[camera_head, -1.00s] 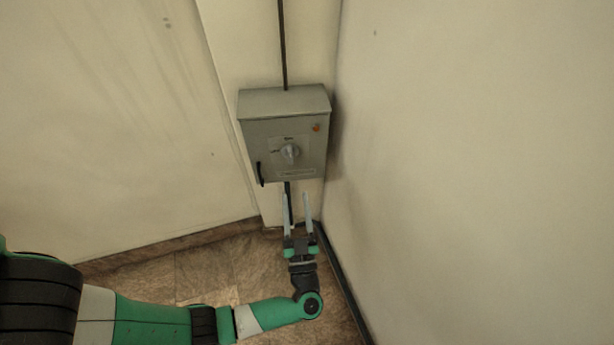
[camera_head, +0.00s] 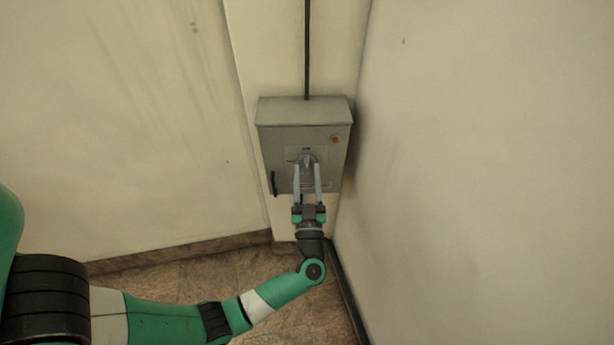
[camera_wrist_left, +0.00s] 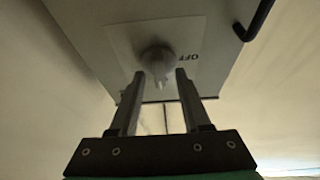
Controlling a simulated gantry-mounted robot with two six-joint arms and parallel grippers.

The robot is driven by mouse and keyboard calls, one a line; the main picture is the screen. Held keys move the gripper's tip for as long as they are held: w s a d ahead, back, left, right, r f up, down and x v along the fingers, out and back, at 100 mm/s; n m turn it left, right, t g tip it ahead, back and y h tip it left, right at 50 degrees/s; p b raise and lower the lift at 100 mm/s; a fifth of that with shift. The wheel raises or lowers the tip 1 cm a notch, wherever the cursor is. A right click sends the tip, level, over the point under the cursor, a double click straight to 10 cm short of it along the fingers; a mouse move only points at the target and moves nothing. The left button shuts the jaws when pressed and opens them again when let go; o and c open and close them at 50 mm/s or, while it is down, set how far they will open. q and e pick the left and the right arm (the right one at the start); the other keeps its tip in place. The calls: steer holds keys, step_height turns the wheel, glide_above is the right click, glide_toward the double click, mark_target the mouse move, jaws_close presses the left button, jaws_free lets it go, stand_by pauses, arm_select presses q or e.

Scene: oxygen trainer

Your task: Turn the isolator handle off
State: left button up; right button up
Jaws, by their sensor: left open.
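The isolator handle (camera_head: 308,161) is a small grey rotary knob on a pale label plate on the front of a grey metal box (camera_head: 276,146). In the left wrist view the knob (camera_wrist_left: 157,60) sits between and just beyond my fingertips, with the word "OFF" printed beside it. My left gripper (camera_head: 306,167) is open, with one finger to each side of the knob's lower part. I cannot tell whether either finger touches it. The fingers partly cover the label in the head view. My right gripper is not in view.
The box has an orange indicator (camera_head: 335,140) at upper right and a black latch handle (camera_head: 274,183) at lower left. A dark conduit (camera_head: 307,50) runs up from its top. A bare wall (camera_head: 480,150) stands close on the right. The floor below is clear.

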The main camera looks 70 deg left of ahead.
arm_select(q)
jaws_close()
steer(key=shift+n, duration=0.4)
steer(key=n+g, duration=0.2)
steer(key=n, duration=0.1)
steer(key=n+g, duration=0.1)
steer(key=n, duration=0.2)
steer(key=shift+w+g+y, duration=0.15)
steer(key=shift+g+y, duration=0.15)
steer(key=shift+g, duration=0.1)
steer(key=n+g, duration=0.1)
steer(key=n, duration=0.2)
steer(key=n+g, duration=0.1)
steer(key=n, duration=0.2)
steer(key=shift+r+g, duration=0.1)
steer(key=shift+g, duration=0.3)
steer(key=n+h, duration=0.1)
steer(key=n, duration=0.1)
steer(key=n+g+h, duration=0.1)
steer(key=n, duration=0.2)
steer(key=shift+r+n, duration=0.1)
steer(key=shift+n, duration=0.2)
steer(key=shift+n+g+h+p, duration=0.35)
steer(key=shift+n+h, duration=0.45)
steer(key=shift+n, duration=1.2)
